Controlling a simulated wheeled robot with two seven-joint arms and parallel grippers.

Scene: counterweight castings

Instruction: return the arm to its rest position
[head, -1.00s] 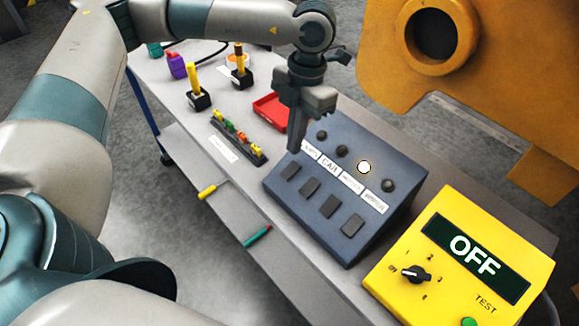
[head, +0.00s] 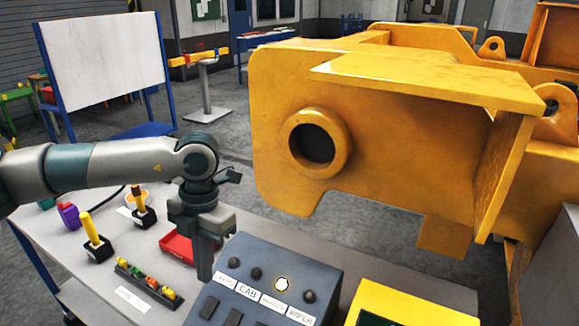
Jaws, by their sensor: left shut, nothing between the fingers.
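My left arm (head: 110,163) comes in from the left over the bench. My left gripper (head: 204,262) points down with its fingers shut and nothing between them. It hangs at the left edge of the grey-blue control box (head: 262,306), in front of part of the red tray (head: 177,246). Whether the fingertips touch the box, I cannot tell. The box carries round knobs, one lit pale yellow (head: 282,284), and white labels, one reading CAB. My right gripper is not in view.
The grey bench (head: 60,237) holds yellow-handled tools in black blocks (head: 97,247), a rack of small coloured parts (head: 146,286) and a yellow test box (head: 400,305). A large yellow casting (head: 400,130) stands behind the bench. A whiteboard (head: 105,58) stands at the back left.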

